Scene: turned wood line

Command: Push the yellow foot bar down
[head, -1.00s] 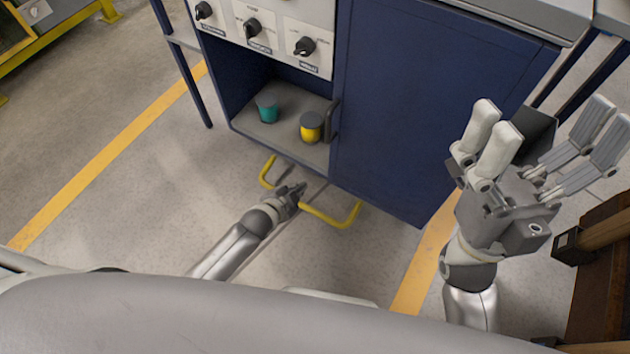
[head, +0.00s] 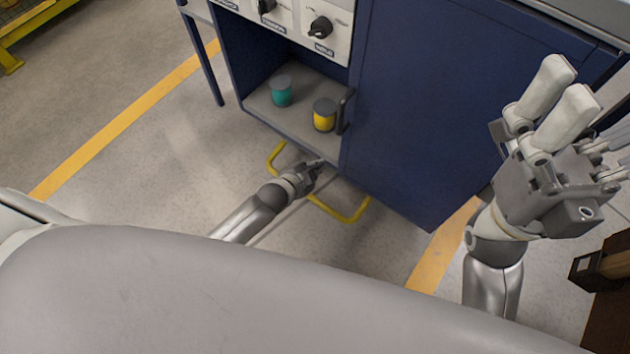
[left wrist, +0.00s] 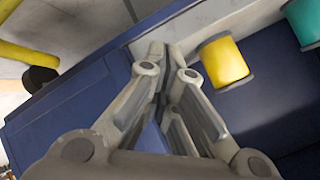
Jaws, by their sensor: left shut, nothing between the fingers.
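The yellow foot bar (head: 345,216) is a bent tube low over the floor, sticking out from under the blue cabinet (head: 430,110). My left gripper (head: 320,164) is shut and empty. In the head view it overlaps the middle of the bar, near the cabinet's lower edge, and hides part of it. I cannot tell whether it touches the bar. In the left wrist view the shut fingertips (left wrist: 166,52) are in front of the cabinet, pointing toward its shelf edge. My right gripper (head: 585,125) is raised at the right, open, partly cut off by the picture's edge.
Black knobs (head: 320,28) are above. Open floor with yellow lines (head: 120,125) lies to the left.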

